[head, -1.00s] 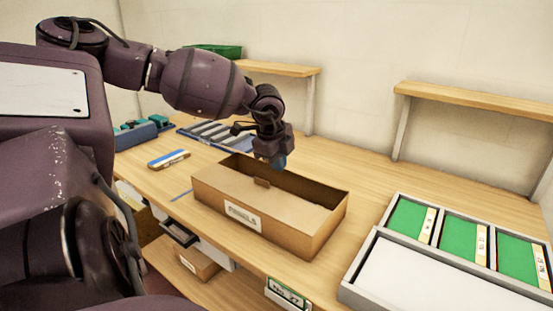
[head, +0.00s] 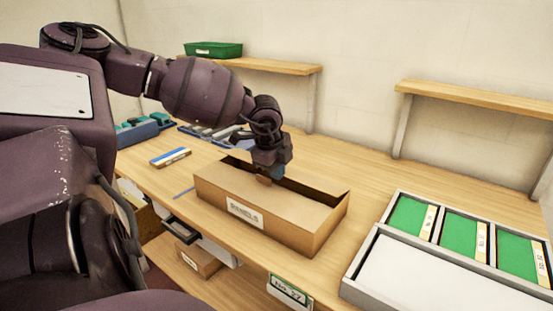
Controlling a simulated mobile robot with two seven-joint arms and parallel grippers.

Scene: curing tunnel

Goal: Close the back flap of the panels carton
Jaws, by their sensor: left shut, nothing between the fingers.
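The panels carton (head: 280,229) stands on the wooden bench in the middle of the head view, with its white label on the front wall. A cardboard flap lies folded inward over the front part of its top. The back flap (head: 315,184) shows along the far edge as a tilted brown strip, not flat; a dark gap is left between it and the front part. My left gripper (head: 277,175) is shut and empty, pointing down at the back flap near its middle and hiding part of it. Whether it touches the flap is hard to tell. My right gripper is not in view.
A grey tray (head: 372,258) with green panels stands at the right. A blue-and-white bar (head: 170,158) and a blue rack (head: 205,132) lie to the left. A green bin (head: 213,49) sits on the back shelf. Bench behind the carton is clear.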

